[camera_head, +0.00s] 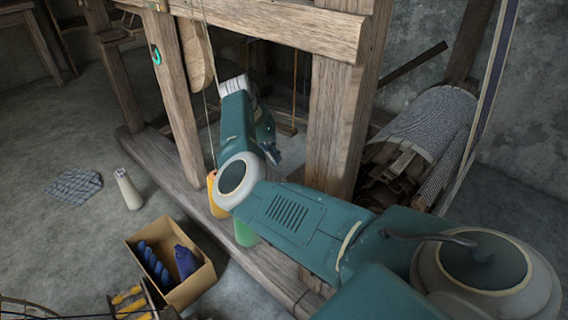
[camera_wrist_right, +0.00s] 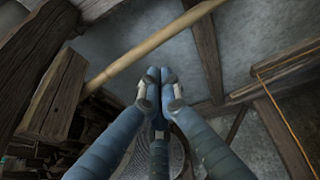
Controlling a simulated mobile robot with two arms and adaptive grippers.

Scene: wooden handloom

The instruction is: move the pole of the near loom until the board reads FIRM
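The near loom (camera_head: 335,120) is a heavy wooden frame filling the middle of the head view. My right arm reaches across its front post, and the right gripper (camera_head: 274,152) is inside the frame, partly hidden by my own arm. In the right wrist view a pale round wooden pole (camera_wrist_right: 150,43) runs diagonally beyond the fingertips. The right gripper (camera_wrist_right: 160,75) has its fingertips together there, with nothing visible between them; the pole appears apart from them. I cannot tell this pole in the head view. No readable board shows. My left gripper is not in view.
A cardboard box (camera_head: 203,280) with blue spools stands on the floor, with a pale cone (camera_head: 128,190) and checked cloth (camera_head: 75,185) nearby. Orange (camera_head: 216,195) and green (camera_head: 245,232) cones stand by the lower beam. A checked cloth roll (camera_head: 435,130) lies right.

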